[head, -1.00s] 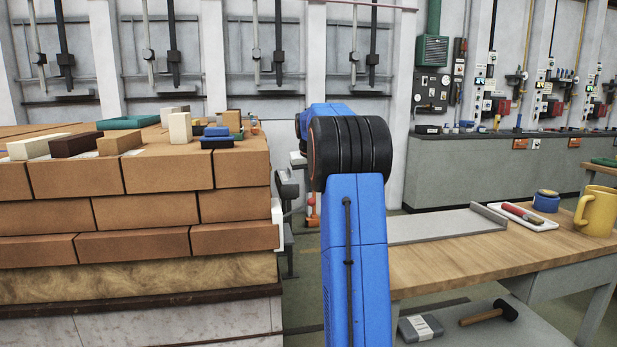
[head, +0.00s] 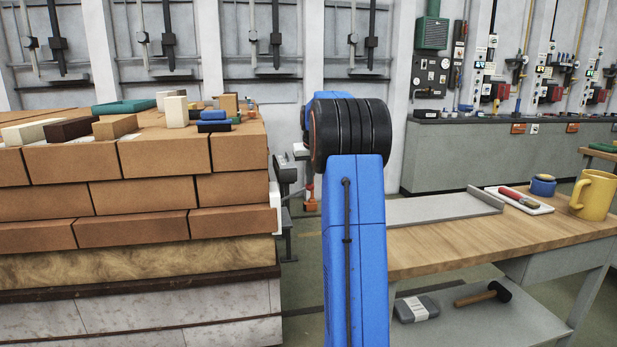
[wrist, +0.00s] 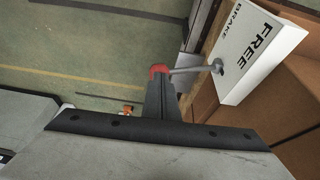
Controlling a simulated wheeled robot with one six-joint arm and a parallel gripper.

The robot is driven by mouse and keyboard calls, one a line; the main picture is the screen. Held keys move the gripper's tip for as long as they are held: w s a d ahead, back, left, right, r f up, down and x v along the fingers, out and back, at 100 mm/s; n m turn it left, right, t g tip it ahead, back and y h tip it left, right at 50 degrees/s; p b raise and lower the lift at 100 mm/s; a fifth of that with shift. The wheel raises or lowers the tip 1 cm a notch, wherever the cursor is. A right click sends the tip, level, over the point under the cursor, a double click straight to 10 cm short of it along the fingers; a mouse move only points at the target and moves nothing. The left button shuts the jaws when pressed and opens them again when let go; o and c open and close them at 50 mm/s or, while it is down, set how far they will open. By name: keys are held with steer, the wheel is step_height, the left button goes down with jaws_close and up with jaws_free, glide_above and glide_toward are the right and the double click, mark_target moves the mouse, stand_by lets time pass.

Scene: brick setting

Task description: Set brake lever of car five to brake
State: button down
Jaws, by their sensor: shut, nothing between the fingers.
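The brake lever is a grey rod with a red knob (wrist: 160,70) in the wrist view. It runs from a pivot on a white plate (wrist: 262,58) lettered FREE and BRAKE, and sticks out to the left. My gripper (wrist: 163,88) is shut, with its dark fingertips at the knob; I cannot tell whether they touch it. No car number is readable.
A wooden workbench (head: 450,246) stands on the right with a yellow mug (head: 594,194), a tray (head: 519,201) and a blue pot (head: 542,186). A mallet (head: 483,294) lies on its lower shelf. A narrow floor gap separates car and bench.

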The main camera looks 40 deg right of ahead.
steer(key=s+d+f+m+t+y, duration=0.1)
steer(key=f+y, duration=0.5)
steer(key=f, duration=0.6)
steer(key=shift+s+d+f+m+t+y, duration=0.4)
steer(key=shift+d+t, duration=0.65)
steer(key=shift+t, duration=0.75)
steer(key=shift+s+f, duration=0.1)
steer(key=v, duration=1.4)
steer(key=shift+d, duration=0.35)
